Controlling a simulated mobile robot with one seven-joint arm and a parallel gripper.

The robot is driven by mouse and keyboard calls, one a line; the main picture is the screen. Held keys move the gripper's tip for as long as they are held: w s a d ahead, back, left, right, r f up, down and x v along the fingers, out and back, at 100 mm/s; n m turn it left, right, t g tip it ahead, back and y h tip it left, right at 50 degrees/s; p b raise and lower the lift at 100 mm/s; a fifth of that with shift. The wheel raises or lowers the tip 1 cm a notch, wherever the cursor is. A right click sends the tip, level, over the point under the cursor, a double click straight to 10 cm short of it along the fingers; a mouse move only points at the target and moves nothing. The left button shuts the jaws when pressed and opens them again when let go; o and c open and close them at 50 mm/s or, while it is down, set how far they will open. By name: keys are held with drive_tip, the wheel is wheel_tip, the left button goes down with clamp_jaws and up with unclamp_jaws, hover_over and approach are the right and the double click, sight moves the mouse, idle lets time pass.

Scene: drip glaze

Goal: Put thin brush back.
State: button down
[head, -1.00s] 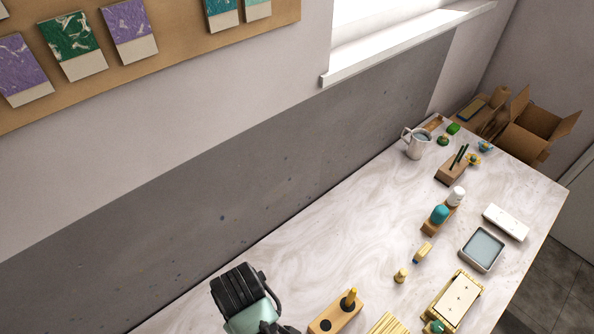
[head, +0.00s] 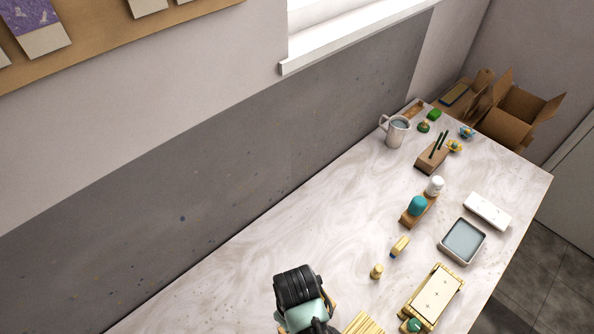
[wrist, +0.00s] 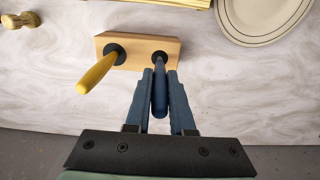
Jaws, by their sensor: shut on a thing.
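In the wrist view, a light wooden brush block (wrist: 138,42) lies on the marbled table. A brush with a yellow handle (wrist: 97,74) stands tilted in its left hole. My gripper (wrist: 160,76) is shut on a brush with a dark blue handle (wrist: 160,97), apparently the thin brush. The far end of this brush lines up with the block's right hole, where a dark ring shows. I cannot tell how deep it sits. In the head view, my arm hides nearly all of the block, and the held brush is not visible there.
A plate (wrist: 265,15) lies right of the block in the wrist view. In the head view, slatted wood (head: 366,324), a small wooden piece (head: 377,271) and a bottle rack (head: 412,219) stand to the right. The table along the grey wall is clear.

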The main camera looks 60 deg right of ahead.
drive_tip(key=shift+f, duration=1.6)
drive_tip(key=c, duration=0.8)
unclamp_jaws()
